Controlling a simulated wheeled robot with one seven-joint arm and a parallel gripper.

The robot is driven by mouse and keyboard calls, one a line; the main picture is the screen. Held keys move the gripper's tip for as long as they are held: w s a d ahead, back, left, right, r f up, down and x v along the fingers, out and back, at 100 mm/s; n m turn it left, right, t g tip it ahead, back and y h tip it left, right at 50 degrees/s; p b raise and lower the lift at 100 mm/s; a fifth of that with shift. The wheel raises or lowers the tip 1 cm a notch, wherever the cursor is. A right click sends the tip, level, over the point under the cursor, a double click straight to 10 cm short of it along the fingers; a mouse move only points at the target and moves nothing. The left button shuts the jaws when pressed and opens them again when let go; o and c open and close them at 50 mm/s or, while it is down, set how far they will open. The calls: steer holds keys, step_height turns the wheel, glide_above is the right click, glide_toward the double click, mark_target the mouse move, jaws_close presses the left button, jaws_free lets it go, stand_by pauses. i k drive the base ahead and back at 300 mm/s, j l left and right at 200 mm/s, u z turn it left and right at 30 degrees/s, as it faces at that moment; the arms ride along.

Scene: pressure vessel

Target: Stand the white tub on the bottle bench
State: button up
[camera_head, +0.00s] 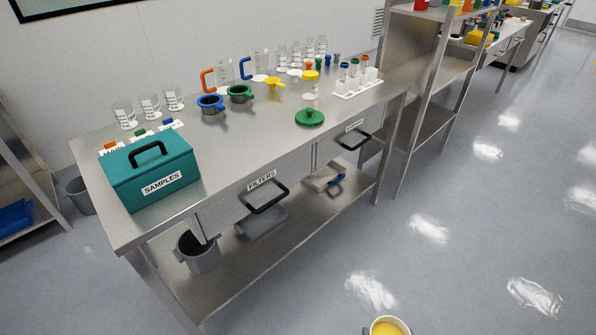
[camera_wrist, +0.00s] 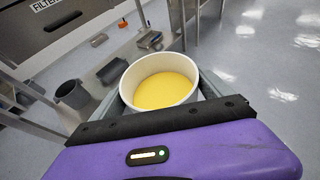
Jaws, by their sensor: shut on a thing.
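The white tub (camera_wrist: 125,88) is round and open-topped, with yellow contents inside. In the wrist view it sits between the fingers of my gripper (camera_wrist: 163,92), which is shut on it. The tub looks upright, held above the floor. In the head view the tub (camera_head: 388,327) shows only partly at the bottom edge, clear of the near steel bench (camera_head: 250,150). My gripper is not visible in the head view. No bench carries a readable bottle label, so I cannot tell which one is the bottle bench.
The near bench holds a teal SAMPLES box (camera_head: 150,170), glass beakers, coloured funnels, a green lid (camera_head: 310,117) and a test-tube rack (camera_head: 358,88). Open floor (camera_head: 480,220) lies to the right.

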mark_target(273, 132)
steer(key=i+l+u, duration=0.15)
steer(key=u, duration=1.35)
steer(key=i+l, duration=0.1)
steer(key=l, duration=0.6)
steer(key=i+l, duration=0.1)
steer(key=l, duration=0.6)
steer(key=i+l, duration=0.1)
steer(key=l, duration=0.6)
steer(key=j+u, duration=0.05)
